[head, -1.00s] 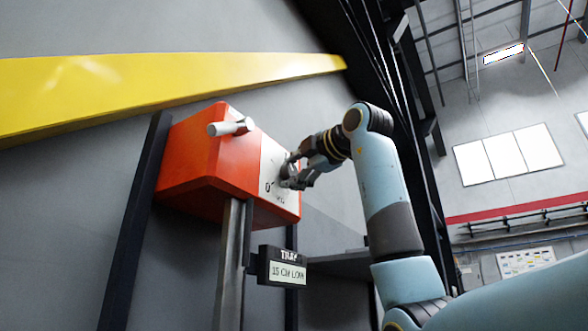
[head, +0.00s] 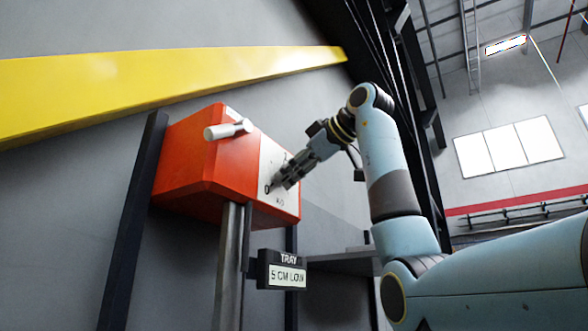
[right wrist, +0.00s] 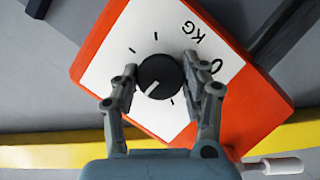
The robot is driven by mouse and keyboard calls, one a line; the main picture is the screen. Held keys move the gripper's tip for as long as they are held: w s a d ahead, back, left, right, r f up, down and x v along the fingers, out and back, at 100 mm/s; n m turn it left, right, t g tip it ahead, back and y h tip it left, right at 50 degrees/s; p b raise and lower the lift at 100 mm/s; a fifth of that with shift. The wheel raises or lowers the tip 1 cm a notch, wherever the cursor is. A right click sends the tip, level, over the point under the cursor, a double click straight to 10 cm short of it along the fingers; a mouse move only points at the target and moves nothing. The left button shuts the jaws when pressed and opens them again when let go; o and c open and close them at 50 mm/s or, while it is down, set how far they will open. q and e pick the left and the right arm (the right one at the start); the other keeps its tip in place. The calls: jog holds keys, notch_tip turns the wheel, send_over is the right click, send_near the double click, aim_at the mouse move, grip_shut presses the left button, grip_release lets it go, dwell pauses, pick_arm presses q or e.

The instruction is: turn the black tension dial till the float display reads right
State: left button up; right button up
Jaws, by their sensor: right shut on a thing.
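The black tension dial (right wrist: 158,75) sits on the white scale face (right wrist: 112,65) of an orange box (head: 190,155). Its white pointer line points down and left in the right wrist view. My right gripper (right wrist: 160,68) is shut on the dial, one finger on each side. In the head view the right gripper (head: 283,180) covers the dial. The float display (head: 287,276), under a "TRAY" label, reads "5 CM LOW". My left gripper is not in view.
A white cylindrical handle (head: 228,129) sticks out of the box's orange side. A grey post (head: 230,265) stands below the box. A yellow beam (head: 170,82) crosses the wall above. A dark ledge (head: 345,262) lies to the right of the display.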

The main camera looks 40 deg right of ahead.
jog(key=shift+m+y, duration=0.3)
jog(key=shift+m, duration=0.3)
jog(key=shift+g, duration=0.3)
jog(key=shift+f, duration=0.1)
jog(key=o, duration=1.2)
jog(key=shift+c, duration=0.2)
jog(key=shift+s, duration=0.1)
jog(key=v, duration=0.7)
